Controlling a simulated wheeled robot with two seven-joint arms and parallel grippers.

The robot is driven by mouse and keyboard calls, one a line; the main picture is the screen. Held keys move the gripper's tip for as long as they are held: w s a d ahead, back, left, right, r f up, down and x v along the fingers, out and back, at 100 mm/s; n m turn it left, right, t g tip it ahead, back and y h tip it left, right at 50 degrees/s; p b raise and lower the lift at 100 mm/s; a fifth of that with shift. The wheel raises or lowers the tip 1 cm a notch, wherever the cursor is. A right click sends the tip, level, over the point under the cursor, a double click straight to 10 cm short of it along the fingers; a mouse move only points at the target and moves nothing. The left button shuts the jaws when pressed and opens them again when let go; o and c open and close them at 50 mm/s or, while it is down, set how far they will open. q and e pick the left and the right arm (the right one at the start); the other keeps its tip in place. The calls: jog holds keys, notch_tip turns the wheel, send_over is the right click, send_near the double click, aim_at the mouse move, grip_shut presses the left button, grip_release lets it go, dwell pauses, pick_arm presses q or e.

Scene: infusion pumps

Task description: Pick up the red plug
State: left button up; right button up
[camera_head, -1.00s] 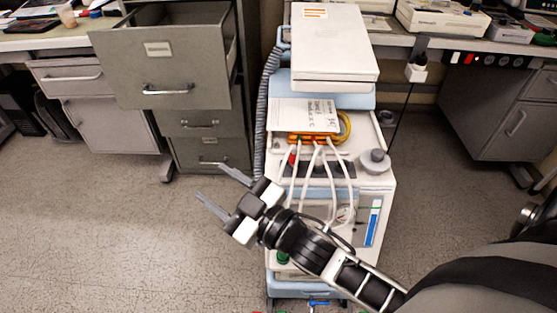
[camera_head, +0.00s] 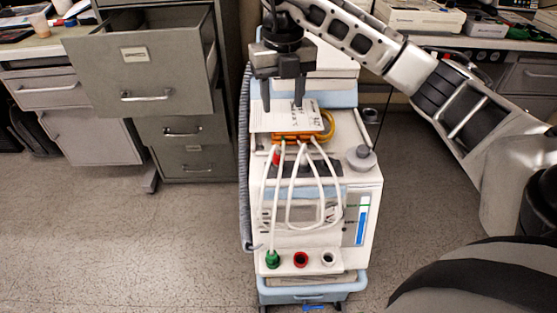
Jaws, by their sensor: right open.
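The red plug (camera_head: 276,156) is a small red piece on top of the cart, at the left end of an orange connector strip (camera_head: 298,138), partly hidden among white cables. My right gripper (camera_head: 283,102) points down with its two fingers apart and nothing between them. In the picture it is above the red plug, over a white labelled paper or box (camera_head: 284,118); I cannot tell its exact height. A red ring-shaped socket (camera_head: 301,260) is on the cart's lower front, between a green plug (camera_head: 272,259) and a white socket (camera_head: 328,259). My left gripper is out of view.
White cables (camera_head: 321,195) loop down the front of the cart (camera_head: 372,205). A grey knob (camera_head: 361,158) stands at the cart's right. An open drawer (camera_head: 140,68) juts out at left. The floor is clear on both sides.

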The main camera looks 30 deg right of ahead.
aim_at(278, 149)
notch_tip(278, 149, down, 9)
jog(key=shift+a+f, duration=0.35)
jog(key=shift+f, duration=1.15)
jog(key=shift+a+f, duration=0.2)
jog(key=shift+f, duration=1.15)
jog(key=shift+c, duration=0.3)
jog(key=c, duration=1)
grip_shut()
jog(key=shift+r, duration=0.15)
